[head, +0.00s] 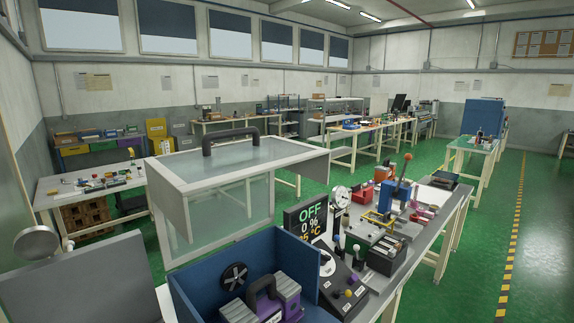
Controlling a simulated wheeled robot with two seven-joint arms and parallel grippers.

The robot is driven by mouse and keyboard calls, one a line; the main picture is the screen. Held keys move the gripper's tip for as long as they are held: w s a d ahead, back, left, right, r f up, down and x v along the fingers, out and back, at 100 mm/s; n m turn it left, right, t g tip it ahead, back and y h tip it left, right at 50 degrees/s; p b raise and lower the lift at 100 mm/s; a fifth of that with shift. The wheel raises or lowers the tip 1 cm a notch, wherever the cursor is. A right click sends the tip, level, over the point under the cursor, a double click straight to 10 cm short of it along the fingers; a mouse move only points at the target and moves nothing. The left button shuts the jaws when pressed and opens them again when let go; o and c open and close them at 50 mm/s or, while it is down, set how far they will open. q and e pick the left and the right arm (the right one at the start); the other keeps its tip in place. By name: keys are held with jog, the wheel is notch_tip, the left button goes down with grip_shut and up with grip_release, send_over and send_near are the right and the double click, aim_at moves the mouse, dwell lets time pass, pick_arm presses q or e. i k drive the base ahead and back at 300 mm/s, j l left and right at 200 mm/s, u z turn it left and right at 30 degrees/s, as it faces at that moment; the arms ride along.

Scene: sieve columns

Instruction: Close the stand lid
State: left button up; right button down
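The stand is a blue open-topped box (205,277) at the bottom centre of the head view. Inside it are a black fan (234,276) and grey-and-purple blocks with a black handle (263,287). The lid appears to be the large clear cover with a pale frame (240,190), raised above and behind the blue box, so the box interior is exposed. A dark handle (231,138) sits on the cover's top. How the cover joins the stand is hidden. Neither of my grippers is in view.
A display reading OFF (311,216) and a control panel with knobs (345,287) stand right of the box. A workbench with tools (440,195) extends behind them. A grey panel (85,278) is at the lower left. Green floor is clear at right.

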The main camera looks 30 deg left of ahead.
aim_at(167, 192)
jog(key=u, duration=1.35)
